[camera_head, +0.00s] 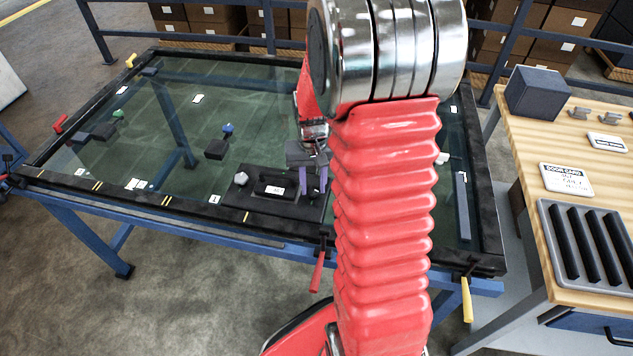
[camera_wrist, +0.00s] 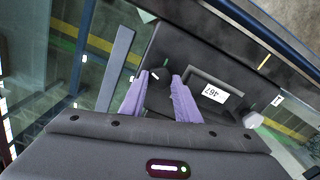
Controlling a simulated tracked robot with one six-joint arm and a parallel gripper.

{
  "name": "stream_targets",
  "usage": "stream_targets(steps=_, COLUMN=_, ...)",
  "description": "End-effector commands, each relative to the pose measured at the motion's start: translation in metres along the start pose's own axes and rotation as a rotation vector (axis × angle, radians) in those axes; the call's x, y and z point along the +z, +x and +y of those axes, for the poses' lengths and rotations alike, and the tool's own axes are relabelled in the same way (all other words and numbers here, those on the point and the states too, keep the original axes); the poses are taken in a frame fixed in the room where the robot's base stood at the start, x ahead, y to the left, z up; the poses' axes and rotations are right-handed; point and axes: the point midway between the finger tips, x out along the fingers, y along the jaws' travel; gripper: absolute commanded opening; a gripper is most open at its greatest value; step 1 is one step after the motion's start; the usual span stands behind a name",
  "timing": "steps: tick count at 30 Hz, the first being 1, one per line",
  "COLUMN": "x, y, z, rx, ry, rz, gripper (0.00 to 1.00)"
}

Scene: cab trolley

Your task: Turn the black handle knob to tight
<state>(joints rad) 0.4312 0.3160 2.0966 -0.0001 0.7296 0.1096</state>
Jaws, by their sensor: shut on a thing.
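My gripper (camera_head: 313,188) reaches down to a black panel (camera_head: 232,198) on the glass-topped frame. In the wrist view its two purple fingers (camera_wrist: 160,77) are shut on the black handle knob (camera_wrist: 160,72), one on each side. A short white mark shows at the knob. In the head view the knob is hidden by the gripper and arm. Beside the knob is a black recessed handle with a white label (camera_head: 276,190), which also shows in the wrist view (camera_wrist: 214,94). A pale lobed knob (camera_head: 240,178) sits at the panel's other end, also in the wrist view (camera_wrist: 253,120).
The glass pane (camera_head: 175,115) lies in a black frame on a blue trolley, with a red clamp (camera_head: 318,270) and a yellow clamp (camera_head: 467,298) at its front edge. A wooden bench (camera_head: 525,150) with a box and slotted tray stands right. My red arm hides the middle.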

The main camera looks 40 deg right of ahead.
Motion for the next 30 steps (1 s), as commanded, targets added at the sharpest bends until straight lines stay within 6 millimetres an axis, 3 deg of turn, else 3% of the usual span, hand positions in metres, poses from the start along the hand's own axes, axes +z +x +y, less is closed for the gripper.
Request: stream_targets(steps=30, x=-0.0015, y=-0.0008, z=-0.0003, rx=-0.005, ry=0.961, rz=0.004, gripper=0.07)
